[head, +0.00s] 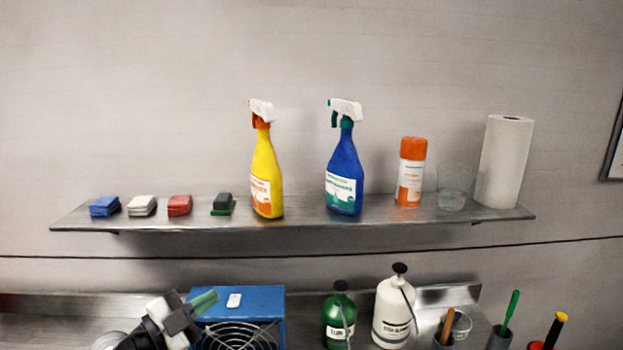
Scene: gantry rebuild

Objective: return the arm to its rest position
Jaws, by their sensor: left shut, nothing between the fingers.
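My left gripper (203,303) is at the lower left of the head view, in front of the blue box. Its dark and white body angles up and to the right, with green fingertips at the end. The fingers are shut with nothing between them. Much of my left arm is below the picture's edge. My right gripper is not in view.
A metal wall shelf (390,223) holds folded cloths, a yellow spray bottle (267,175), a blue spray bottle (344,175), an orange-capped can (411,172), a glass and a paper roll (503,160). Below stand a blue box (262,300), a green bottle (338,318) and a white bottle (392,312).

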